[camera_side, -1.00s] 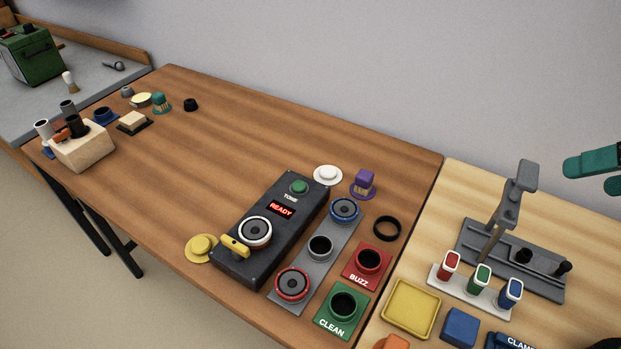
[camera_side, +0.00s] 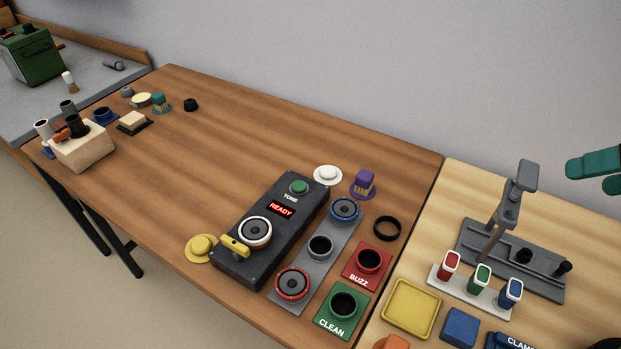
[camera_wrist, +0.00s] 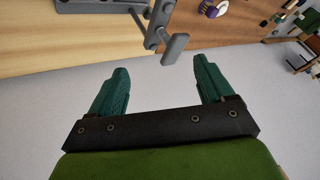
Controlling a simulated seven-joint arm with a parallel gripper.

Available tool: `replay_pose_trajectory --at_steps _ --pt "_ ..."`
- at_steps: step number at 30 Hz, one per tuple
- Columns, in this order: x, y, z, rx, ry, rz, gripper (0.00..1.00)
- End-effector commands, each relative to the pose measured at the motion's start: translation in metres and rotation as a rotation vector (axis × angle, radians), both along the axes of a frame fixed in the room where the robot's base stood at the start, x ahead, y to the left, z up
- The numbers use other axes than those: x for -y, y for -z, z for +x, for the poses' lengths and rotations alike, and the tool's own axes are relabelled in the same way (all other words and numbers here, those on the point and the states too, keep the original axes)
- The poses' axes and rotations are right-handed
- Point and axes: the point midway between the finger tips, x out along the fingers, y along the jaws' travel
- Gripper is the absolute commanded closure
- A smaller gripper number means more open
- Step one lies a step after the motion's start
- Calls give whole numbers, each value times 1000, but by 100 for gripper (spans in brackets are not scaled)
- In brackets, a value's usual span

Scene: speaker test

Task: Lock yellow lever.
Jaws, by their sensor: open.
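The yellow lever (camera_side: 235,246) sits at the near left end of the dark test box (camera_side: 285,215), beside a speaker with a pale ring (camera_side: 255,232). The box has a green button (camera_side: 299,187) marked TONE and a lit READY display (camera_side: 281,209). My gripper shows at the right edge of the side view (camera_side: 592,174), high and far to the right of the lever. In the wrist view my gripper (camera_wrist: 158,85) is open, with nothing between its teal fingers. The lever is not clear in the wrist view.
A grey strip (camera_side: 320,246) holds red and blue ringed speakers. Red BUZZ (camera_side: 367,264) and green CLEAN (camera_side: 342,308) holders stand right of it. A grey upright clamp stand (camera_side: 508,205) is between my gripper and the box. The brown table's middle left is clear.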

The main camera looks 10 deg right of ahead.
Motion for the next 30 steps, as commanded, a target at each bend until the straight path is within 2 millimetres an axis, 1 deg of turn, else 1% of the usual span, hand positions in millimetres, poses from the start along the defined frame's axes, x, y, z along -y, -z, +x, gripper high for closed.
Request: replay_pose_trajectory --at_steps 1,2,3,5,9,10,11,14,17,20,21,23,24,26,27,30 --pt "0 -3 0 2 -1 0 27" --pt "0 -6 1 3 0 0 32" --pt "0 -11 1 3 0 1 38" --pt "0 -22 1 6 0 0 47" --pt "0 -52 1 5 1 0 69" --pt "-6 -53 4 13 -25 -3 73" --pt "-15 -53 10 30 -67 -10 76" --pt "-44 -58 26 92 -185 -24 76" --pt "-77 -64 42 166 -305 -35 76" --pt "-117 -69 55 253 -432 -44 76" --pt "-135 -72 60 294 -485 -46 76" --pt "-166 -75 66 359 -565 -49 76" --pt "-188 -77 69 404 -616 -51 76" --pt "-221 -79 71 473 -684 -52 76" --pt "-242 -79 71 515 -720 -54 76" --pt "-282 -79 68 596 -781 -63 76"
